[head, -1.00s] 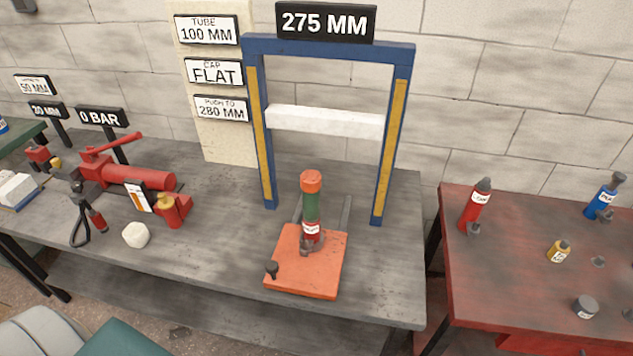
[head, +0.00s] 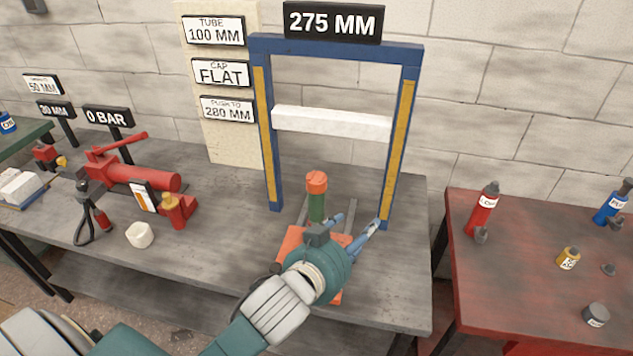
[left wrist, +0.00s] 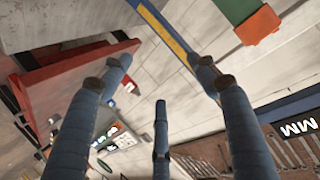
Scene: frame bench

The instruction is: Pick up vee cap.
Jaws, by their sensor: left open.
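No part is clearly legible as the vee cap. Small grey parts lie on the red table at right: a tiny one (head: 608,269), a labelled round one (head: 595,315) and one by the red bottle (head: 481,236). A sign reads CAP FLAT (head: 221,73). A green jack tube (head: 316,207) with an orange top (head: 316,182) stands upright under the blue press frame. My left gripper (head: 356,222) is open in front of the tube's base, fingers pointing up and right. Its spread, empty fingers show in the left wrist view (left wrist: 160,75), apart from the orange top (left wrist: 258,25). My right gripper is not seen.
The blue frame (head: 258,110) with a white crossbar (head: 330,121) stands on the grey bench (head: 385,285). A gap separates the bench from the red table (head: 490,285). A red pump (head: 135,178) and a white roll (head: 139,235) are at left.

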